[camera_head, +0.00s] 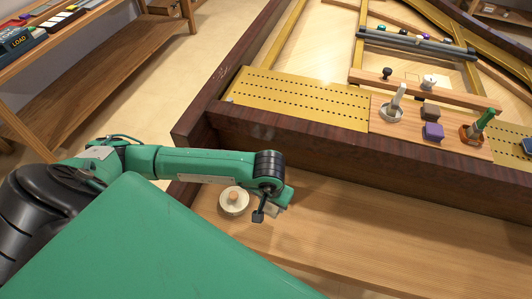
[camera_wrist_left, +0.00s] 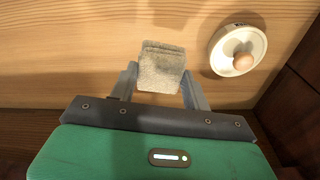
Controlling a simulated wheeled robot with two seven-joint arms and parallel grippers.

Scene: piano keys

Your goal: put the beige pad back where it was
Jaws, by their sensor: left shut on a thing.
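The beige pad (camera_wrist_left: 162,72) is a rough, block-like piece between the two fingers of my left gripper (camera_wrist_left: 160,85), in the left wrist view. The gripper is shut on it. In the head view my left gripper (camera_head: 272,211) is low over the light wooden ledge (camera_head: 350,235), in front of the dark piano rim. The pad is mostly hidden there by the gripper. I cannot tell whether the pad touches the ledge. My right gripper is in neither view.
A round white dish with a wooden knob (camera_head: 234,203) sits on the ledge beside the gripper; it also shows in the left wrist view (camera_wrist_left: 224,58). A dark wooden rim (camera_head: 320,141) rises behind. Several blocks and tools stand on a board (camera_head: 386,124). The ledge to the right is clear.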

